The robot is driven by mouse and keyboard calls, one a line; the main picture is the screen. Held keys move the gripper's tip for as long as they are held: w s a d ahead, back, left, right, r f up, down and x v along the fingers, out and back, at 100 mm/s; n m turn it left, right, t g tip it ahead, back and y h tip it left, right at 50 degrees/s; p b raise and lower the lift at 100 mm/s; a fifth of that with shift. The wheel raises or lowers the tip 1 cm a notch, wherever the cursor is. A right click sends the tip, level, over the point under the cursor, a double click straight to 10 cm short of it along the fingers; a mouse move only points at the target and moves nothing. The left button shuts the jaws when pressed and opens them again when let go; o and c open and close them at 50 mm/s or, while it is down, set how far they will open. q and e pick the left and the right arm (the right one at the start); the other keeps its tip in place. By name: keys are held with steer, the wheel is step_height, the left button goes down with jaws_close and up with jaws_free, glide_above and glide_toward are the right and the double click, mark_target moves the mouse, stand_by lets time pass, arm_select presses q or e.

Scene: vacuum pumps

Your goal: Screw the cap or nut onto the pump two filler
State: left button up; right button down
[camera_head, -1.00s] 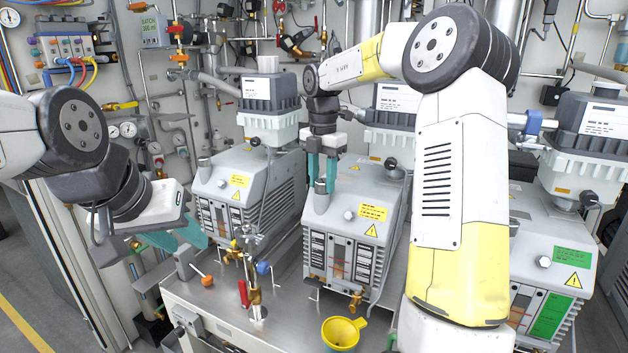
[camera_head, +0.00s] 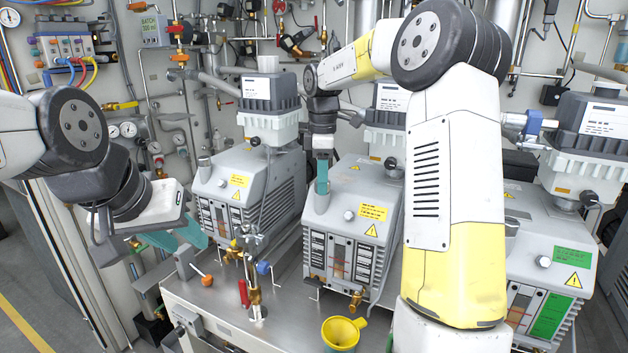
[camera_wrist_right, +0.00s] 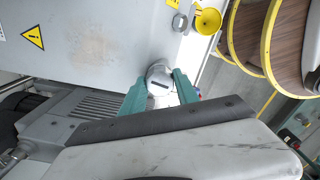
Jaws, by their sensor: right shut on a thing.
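The middle grey pump (camera_head: 345,225), likely pump two, stands on the bench with its grey filler neck (camera_head: 321,205) at the front left of its top. My right gripper (camera_head: 322,176) points down over this filler, its teal fingers seen edge-on. In the right wrist view my right gripper (camera_wrist_right: 160,84) has a finger on either side of a round grey cap (camera_wrist_right: 158,68) with a dark slot-like mark, and is shut on it. Whether thread is engaged cannot be seen. My left gripper (camera_head: 178,240) hangs at the left, away from the pumps; its finger gap is unclear.
A similar pump (camera_head: 240,195) stands to the left and another (camera_head: 550,255) to the right, partly behind my right arm. A yellow funnel (camera_head: 343,332) and a small valve with a red handle (camera_head: 244,292) are at the bench front. Pipes and gauges cover the back wall.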

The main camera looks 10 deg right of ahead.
steer(key=m, duration=0.7)
steer(key=shift+m, duration=0.3)
steer(key=c, duration=0.8)
jaws_free()
steer(key=shift+c, duration=0.2)
steer(key=shift+r, duration=2.5)
steer(key=shift+c, duration=0.2)
